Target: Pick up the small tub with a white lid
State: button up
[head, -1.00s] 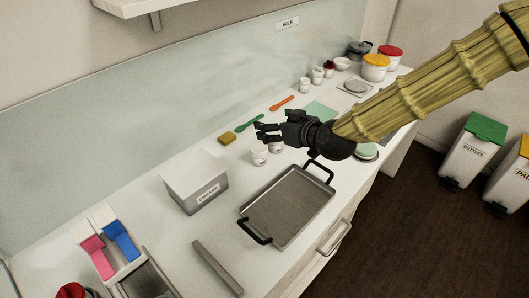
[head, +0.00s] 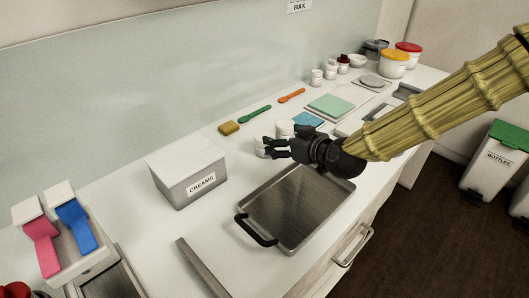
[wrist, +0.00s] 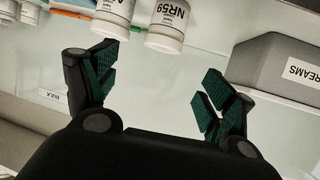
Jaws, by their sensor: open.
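Two small white tubs stand close together on the counter. In the head view, the nearer tub (head: 262,142) is partly hidden by my gripper (head: 269,147), and the other tub (head: 284,128) stands just behind it to the right. In the wrist view, one tub (wrist: 167,22) has a label reading NR59, and the other tub (wrist: 114,14) is to its left; both are cut off by the top edge. My gripper (wrist: 158,88) is open and empty, with the tubs beyond its fingertips. I cannot tell whether it touches one.
A grey CREAMS box (head: 190,178) with a white lid stands to the left. A yellow sponge (head: 229,128) and green scoop (head: 255,114) lie behind. Several small jars (head: 317,77) stand farther back.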

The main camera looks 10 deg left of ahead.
jog(key=shift+p+x, duration=0.55)
jog(key=shift+x, duration=2.2)
jog(key=shift+f+p+x, duration=0.15)
jog(key=shift+p+x, duration=0.3)
jog(key=shift+x, duration=0.9)
jog(key=shift+f+p+x, duration=0.15)
jog(key=shift+p+x, duration=0.3)
jog(key=shift+x, duration=0.9)
jog(key=shift+s, duration=0.1)
jog(key=shift+c, duration=0.5)
jog(key=c, duration=1.1)
